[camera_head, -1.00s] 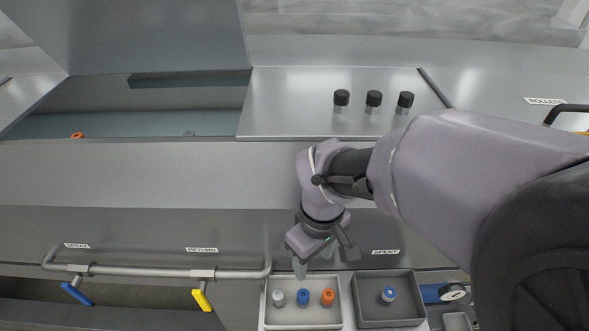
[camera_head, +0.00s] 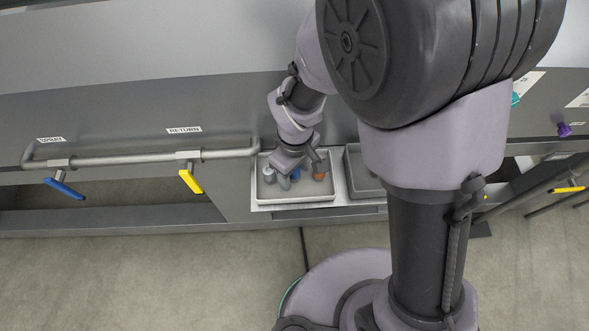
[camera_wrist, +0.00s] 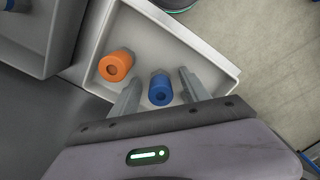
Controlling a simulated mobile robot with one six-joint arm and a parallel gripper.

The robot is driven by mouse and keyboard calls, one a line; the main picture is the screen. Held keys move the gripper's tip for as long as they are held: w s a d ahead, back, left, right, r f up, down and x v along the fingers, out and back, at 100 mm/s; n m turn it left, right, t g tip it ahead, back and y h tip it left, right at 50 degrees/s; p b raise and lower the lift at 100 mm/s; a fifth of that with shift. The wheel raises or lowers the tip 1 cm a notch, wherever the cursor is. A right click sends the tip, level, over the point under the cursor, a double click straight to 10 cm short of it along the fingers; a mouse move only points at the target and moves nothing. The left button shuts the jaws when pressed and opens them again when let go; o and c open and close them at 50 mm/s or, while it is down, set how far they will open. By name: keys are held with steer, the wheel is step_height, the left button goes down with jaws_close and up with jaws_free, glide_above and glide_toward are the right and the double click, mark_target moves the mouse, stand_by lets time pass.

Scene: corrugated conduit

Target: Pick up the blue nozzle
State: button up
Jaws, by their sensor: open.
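The blue nozzle (camera_wrist: 160,90) stands in a light tray (camera_wrist: 215,70), and in the wrist view it lies between the two fingers of my gripper (camera_wrist: 160,94). The fingers are open, one on each side of it, with a gap to the blue nozzle visible. In the head view my gripper (camera_head: 298,176) reaches down into the tray (camera_head: 290,198), and the blue nozzle (camera_head: 295,174) is largely hidden by it. An orange nozzle (camera_wrist: 116,66) stands beside the blue one, and it also shows in the head view (camera_head: 319,174).
A darker tray (camera_head: 362,180) adjoins on the right; another blue-topped nozzle (camera_wrist: 18,5) shows there. A pipe rail (camera_head: 120,159) with blue (camera_head: 65,188) and yellow (camera_head: 191,181) handles runs left.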

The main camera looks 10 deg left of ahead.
steer(key=shift+r, duration=0.1)
jaws_close()
